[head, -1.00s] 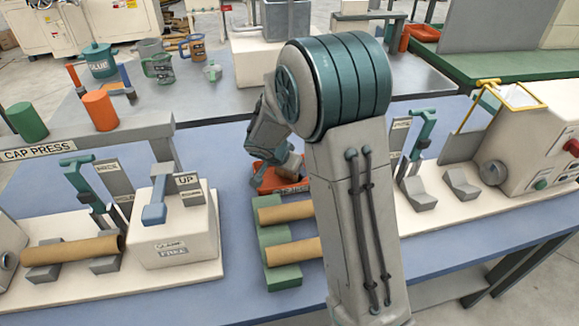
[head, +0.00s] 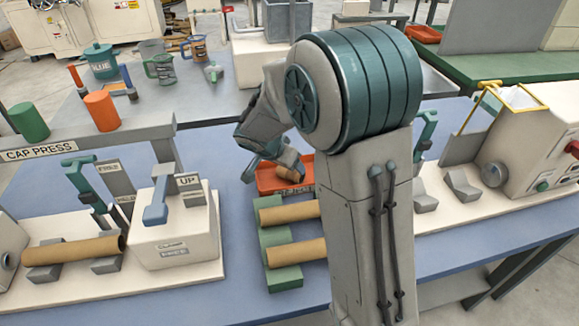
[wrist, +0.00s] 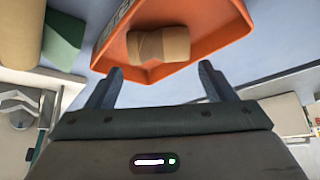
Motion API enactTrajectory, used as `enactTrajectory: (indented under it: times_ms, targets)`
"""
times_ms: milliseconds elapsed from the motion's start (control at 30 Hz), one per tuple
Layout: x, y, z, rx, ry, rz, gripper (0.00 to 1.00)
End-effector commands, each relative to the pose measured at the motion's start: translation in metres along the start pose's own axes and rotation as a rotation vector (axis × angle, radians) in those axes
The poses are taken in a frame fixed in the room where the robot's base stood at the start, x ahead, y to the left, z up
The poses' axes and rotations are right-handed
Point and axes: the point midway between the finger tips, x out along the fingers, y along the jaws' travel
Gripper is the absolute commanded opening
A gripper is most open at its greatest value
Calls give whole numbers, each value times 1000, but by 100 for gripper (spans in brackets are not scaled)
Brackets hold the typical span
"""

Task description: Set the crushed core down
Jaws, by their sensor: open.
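The crushed core (head: 288,170) is a short tan cardboard tube, and it lies in the orange tray (head: 265,181). In the wrist view the crushed core (wrist: 158,46) shows a pinched middle and rests on the floor of the orange tray (wrist: 196,62). My gripper (wrist: 160,84) is open and empty, with its two dark fingers apart and the core beyond the fingertips, clear of them. In the head view my arm hides most of the gripper and the right part of the tray.
Two tan cores (head: 290,212) lie on a green rack (head: 285,279) in front of the tray. A press station with a core (head: 80,251) across its supports stands at left. A cream machine (head: 540,140) stands at right. Blue table is clear left of the tray.

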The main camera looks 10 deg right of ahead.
Motion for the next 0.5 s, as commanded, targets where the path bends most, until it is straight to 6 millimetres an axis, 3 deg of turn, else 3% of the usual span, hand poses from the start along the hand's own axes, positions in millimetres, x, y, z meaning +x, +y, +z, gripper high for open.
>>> enactTrajectory:
  times_ms: [200,500]
  targets:
    - [-46,0,0,0,1,-3,76]
    - [-72,7,0,-14,-8,4,76]
